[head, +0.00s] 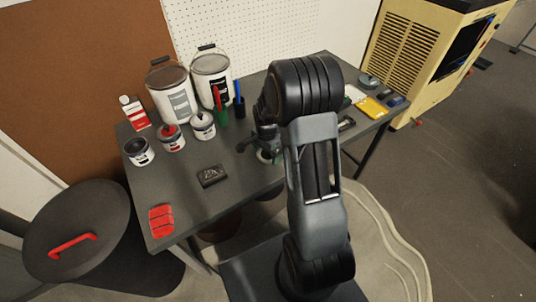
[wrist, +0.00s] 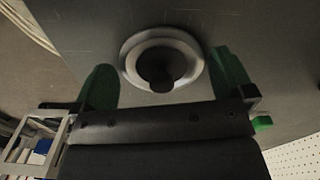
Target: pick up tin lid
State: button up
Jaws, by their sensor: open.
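A round silver-grey tin lid (wrist: 160,36) with a dark knob lies flat on the dark grey table in the wrist view. My gripper (wrist: 164,62) is open, with one green finger left of the lid and the other close by its right edge. The knob lies between the fingers, and I see no grip on it. In the head view my gripper (head: 262,150) hangs low over the table's middle, partly behind my arm. The lid is mostly hidden there.
A dark block (head: 211,176) and red piece (head: 161,220) lie on the table (head: 185,208). Paint buckets (head: 170,93) and small tins (head: 138,151) stand at the back left. Small items, including a yellow one (head: 372,107), lie at right. A lidded bin (head: 75,235) stands left.

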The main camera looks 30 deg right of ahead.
jog(key=shift+f, duration=0.3)
jog(key=c, duration=0.6)
jog(key=shift+r, duration=0.1)
